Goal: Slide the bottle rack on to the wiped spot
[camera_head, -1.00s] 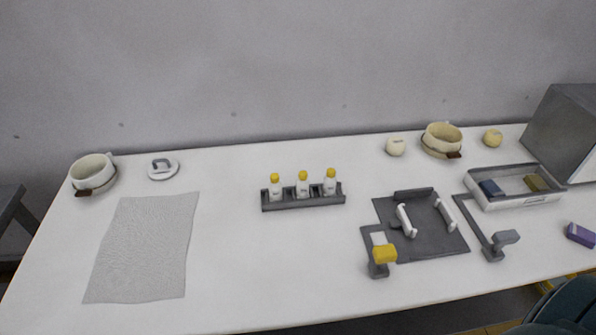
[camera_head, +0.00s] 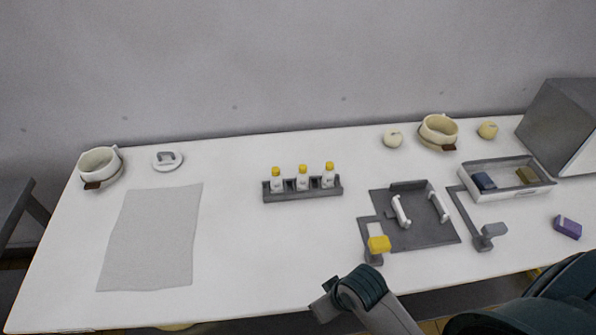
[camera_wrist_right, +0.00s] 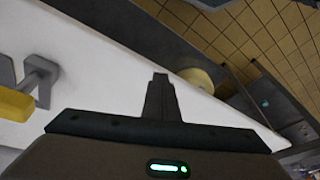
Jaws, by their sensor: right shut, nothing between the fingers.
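The dark grey bottle rack (camera_head: 303,195) stands at the middle of the white table in the head view, holding three white bottles (camera_head: 303,181) with yellow caps, upright in a row. A pale grey, slightly wavy-edged rectangle (camera_head: 152,238) lies flat on the left of the table, apart from the rack. I cannot tell whether it is a cloth or the wiped spot. My right gripper (camera_wrist_right: 160,80) is shut and empty in the wrist view. In the head view my right arm reaches over the table's front edge, in front of the rack and well clear of it. My left gripper is out of view.
A dark grey fixture plate (camera_head: 425,232) with white handles and a yellow-topped clamp (camera_head: 378,245) stand right of the rack. A tray (camera_head: 510,192), a purple block (camera_head: 567,228) and cups (camera_head: 100,165) (camera_head: 438,130) stand farther out. Bare table lies between rack and rectangle.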

